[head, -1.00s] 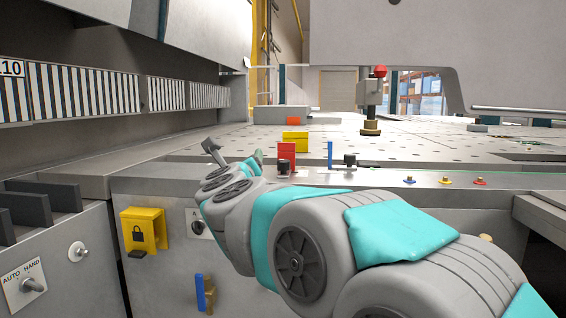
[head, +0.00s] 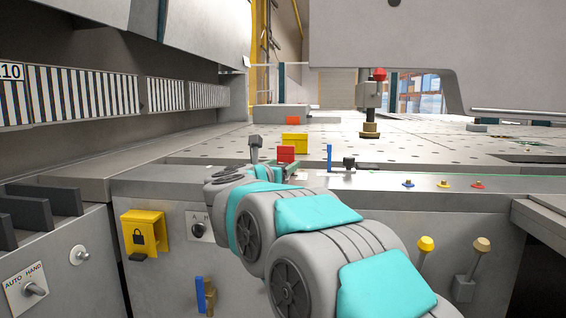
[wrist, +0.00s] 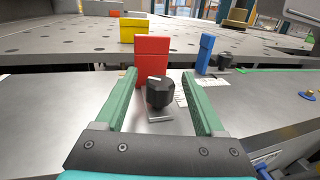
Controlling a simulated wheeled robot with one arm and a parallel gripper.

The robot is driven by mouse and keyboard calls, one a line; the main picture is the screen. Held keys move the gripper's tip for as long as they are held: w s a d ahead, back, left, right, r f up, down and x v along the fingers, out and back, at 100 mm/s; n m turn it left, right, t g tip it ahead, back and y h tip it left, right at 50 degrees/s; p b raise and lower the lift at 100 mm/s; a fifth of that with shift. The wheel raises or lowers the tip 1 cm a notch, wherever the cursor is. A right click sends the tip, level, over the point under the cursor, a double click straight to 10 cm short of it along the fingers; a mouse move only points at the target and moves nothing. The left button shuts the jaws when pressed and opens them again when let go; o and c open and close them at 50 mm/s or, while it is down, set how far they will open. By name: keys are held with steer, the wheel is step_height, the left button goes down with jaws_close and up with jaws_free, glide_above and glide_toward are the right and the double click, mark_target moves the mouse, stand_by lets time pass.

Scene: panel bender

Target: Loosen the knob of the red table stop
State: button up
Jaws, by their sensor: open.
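The red table stop (head: 286,154) stands near the front edge of the perforated table, partly hidden by my arm in the head view. In the wrist view the red stop (wrist: 152,62) rises behind its black knob (wrist: 160,93), which sits upright on a small metal foot. My gripper (wrist: 168,78) is open, with one green finger on each side of the knob and clear gaps between. The knob is hidden behind my gripper in the head view.
A yellow stop (head: 294,143) stands behind the red one. A blue stop (head: 329,156) with a black knob (head: 349,163) stands to the right. A red-topped post (head: 370,110) stands farther back.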

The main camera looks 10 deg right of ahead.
steer(key=shift+w+d, duration=0.2)
steer(key=shift+w, duration=0.05)
jaws_close()
stand_by(0.5)
